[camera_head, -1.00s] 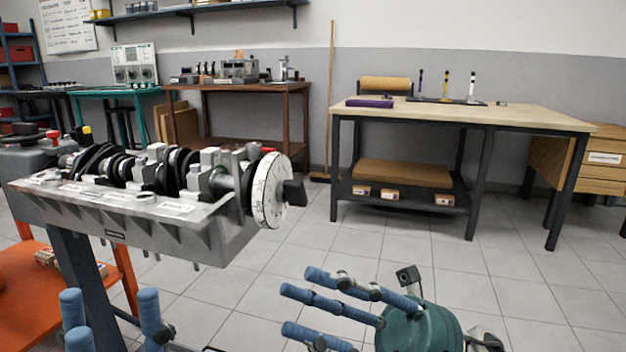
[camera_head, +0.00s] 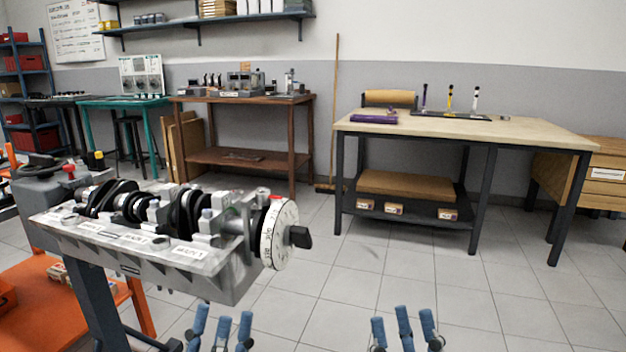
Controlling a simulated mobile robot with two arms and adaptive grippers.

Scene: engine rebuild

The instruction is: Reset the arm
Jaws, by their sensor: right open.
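My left gripper (camera_head: 222,332) shows at the bottom edge, with only its blue fingers in view. They stand upright, spread apart, with nothing between them. My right gripper (camera_head: 404,330) is at the bottom edge further right, its blue fingers upright and apart, open and empty. Both hang in front of the tiled floor, touching nothing visible. The engine block (camera_head: 150,255) with its crankshaft (camera_head: 130,208) is mounted on a stand at the left. A white graduated disc (camera_head: 279,234) sits on the shaft's right end. The arms behind the fingers are out of view.
An orange cart (camera_head: 110,318) is below the block. A wooden-topped workbench (camera_head: 540,137) with a purple item (camera_head: 374,117) stands at the back right. A brown bench (camera_head: 240,157) and a teal bench (camera_head: 125,102) line the wall. The middle floor is clear.

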